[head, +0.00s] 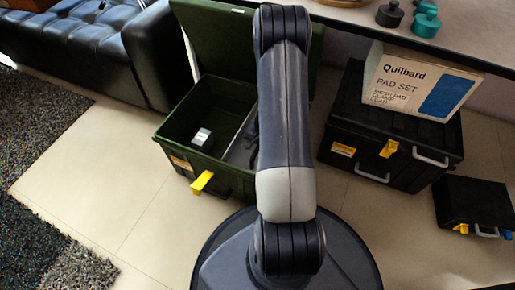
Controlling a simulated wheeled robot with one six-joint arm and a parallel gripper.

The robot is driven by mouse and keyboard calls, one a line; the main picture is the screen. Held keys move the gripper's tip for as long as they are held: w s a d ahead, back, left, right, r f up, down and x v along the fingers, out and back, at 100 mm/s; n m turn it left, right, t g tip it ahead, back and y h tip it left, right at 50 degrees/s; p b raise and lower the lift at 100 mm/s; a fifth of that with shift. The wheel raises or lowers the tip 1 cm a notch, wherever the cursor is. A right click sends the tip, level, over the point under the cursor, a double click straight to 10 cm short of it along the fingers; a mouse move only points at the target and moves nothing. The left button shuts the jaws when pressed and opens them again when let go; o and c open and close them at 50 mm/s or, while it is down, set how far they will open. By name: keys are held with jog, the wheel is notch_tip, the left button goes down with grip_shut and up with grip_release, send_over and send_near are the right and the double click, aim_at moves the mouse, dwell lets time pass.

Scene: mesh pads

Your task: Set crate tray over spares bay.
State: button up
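A dark green crate (177,139) stands open on the floor, its lid (225,35) raised at the back and a yellow latch on its front. A small grey-white item (202,138) lies on the crate floor in the left part. A thin grey edge and panel (240,140), perhaps the crate tray, shows at the right part of the crate; my arm hides most of it. A dark shape beside my arm there may be part of my gripper (252,131). Its fingers are hidden, so I cannot tell if it holds the panel. No bay label is readable.
A black case (350,118) stands to the right with a Quilbard pad set box (415,85) on it. A smaller black case (470,203) lies far right. A bench (470,35) overhangs at the back. A black sofa (95,45) and grey rug (35,130) are left. Floor in front is clear.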

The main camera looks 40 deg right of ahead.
grip_shut()
dwell(0.4)
jog(key=w+a+p, duration=0.1)
jog(key=w+a, duration=0.5)
jog(key=w, duration=0.5)
jog(key=w+a+p, duration=0.1)
jog(key=w+a, duration=0.6)
jog(key=w, duration=0.4)
grip_release()
